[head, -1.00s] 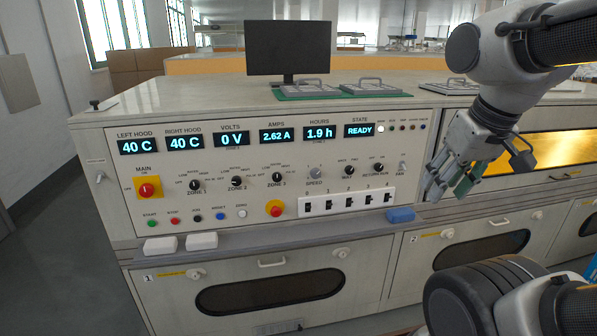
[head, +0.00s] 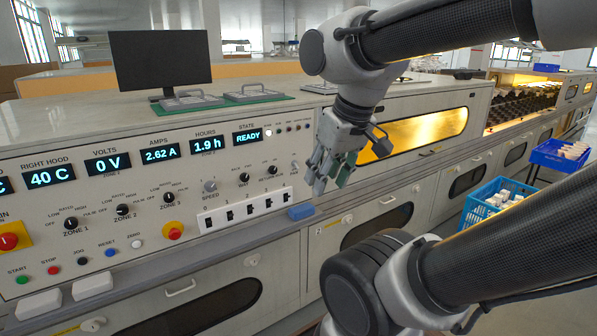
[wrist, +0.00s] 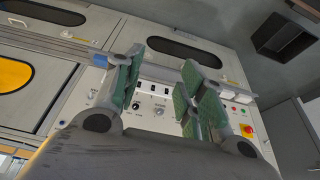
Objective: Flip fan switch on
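The fan switch (head: 295,166) is a small light toggle at the right end of the control panel, right of the return/run knob (head: 269,170). Its lever position is too small to tell. My gripper (head: 332,178) hangs to the right of the switch in the head view, apart from the panel front. In the wrist view my gripper (wrist: 160,72) has its green-padded fingers spread, with nothing between them. Panel knobs (wrist: 158,109) show beyond the gap. I cannot pick out the fan switch surely in the wrist view.
A white strip of black switches (head: 245,209) sits below the knobs, with a blue block (head: 301,212) on the ledge beside it. A red emergency button (head: 173,232) is farther left. A glowing oven window (head: 420,130) lies behind my gripper. Blue crates (head: 497,200) stand at right.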

